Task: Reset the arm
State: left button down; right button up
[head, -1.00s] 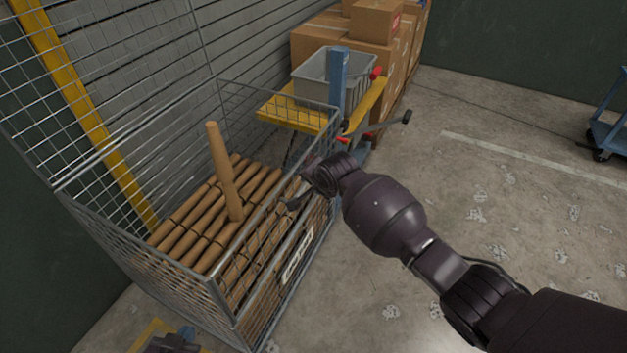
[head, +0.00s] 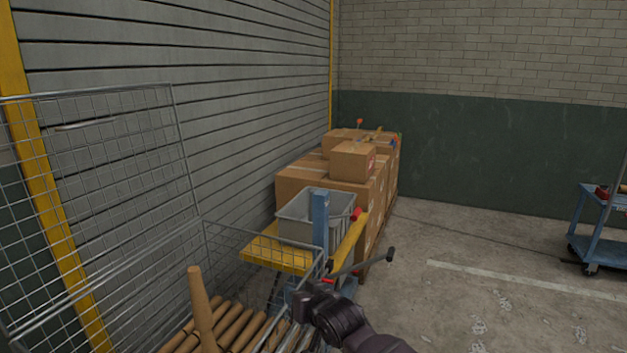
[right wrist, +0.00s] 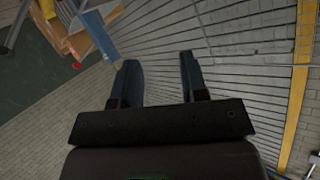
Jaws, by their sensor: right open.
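My right arm (head: 335,318) comes in at the bottom of the head view, with its hand end beside the near right corner of the wire mesh cage (head: 215,235). In the right wrist view my right gripper (right wrist: 159,85) is open, with nothing between its two fingers. Beyond the fingers is the grey slatted wall. In the head view I cannot make out the fingers clearly. My left gripper is not in view.
Brown cylinders (head: 235,325) lie in the cage, with one standing tilted (head: 202,310). Behind it are a yellow-topped cart (head: 262,252) with a grey bin (head: 296,232) and stacked cartons (head: 345,188). A blue cart (head: 600,245) stands far right. The floor between is clear.

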jog(key=s+d+f+t+h, duration=0.15)
jog(key=s+d+f, duration=0.35)
jog(key=s+d, duration=0.5)
jog(key=s+d+f+t+h, duration=0.1)
jog(key=s+d+f+h, duration=0.3)
jog(key=s+d, duration=0.6)
jog(key=s+d+f+m+g+h, duration=0.1)
jog(key=s+d+f, duration=0.4)
jog(key=s, duration=0.3)
jog(key=s+d+f+m+g+h, duration=0.1)
jog(key=s+d+f+g, duration=0.1)
jog(key=s+d+f, duration=0.3)
jog(key=s+f, duration=0.1)
jog(key=s, duration=0.3)
jog(key=shift+s+d, duration=0.25)
jog(key=shift+d, duration=0.05)
jog(key=shift+f, duration=0.1)
